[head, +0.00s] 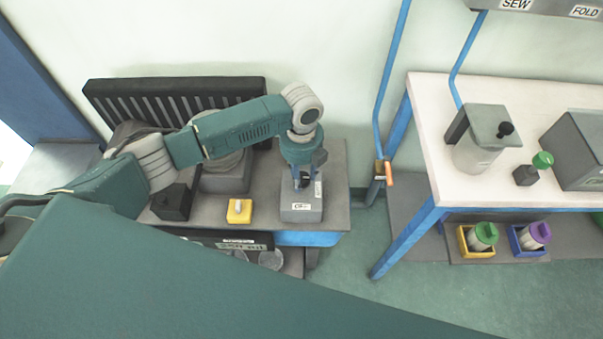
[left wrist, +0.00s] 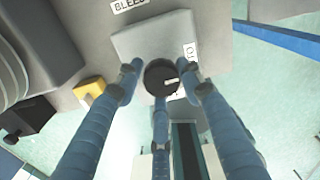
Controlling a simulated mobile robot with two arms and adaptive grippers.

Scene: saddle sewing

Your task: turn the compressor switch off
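The compressor switch is a grey box (head: 301,206) with a white label on the grey bench, below my left gripper (head: 305,181) in the head view. In the left wrist view the box (left wrist: 140,40) has a round black knob (left wrist: 161,77) with a pale pointer mark toward the right. A partly hidden label starting with "O" is beside the knob. My left gripper (left wrist: 163,68) points down with its fingers spread around the knob. Small gaps show between the side fingertips and the knob; the lower finger's contact is unclear. My right gripper is not in view.
A yellow switch (head: 239,211) and a black block (head: 171,202) sit left of the grey box. A black ribbed unit (head: 175,98) stands behind. A blue pipe (head: 387,85) with an orange-handled valve (head: 389,175) and a white-topped table (head: 440,120) are to the right.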

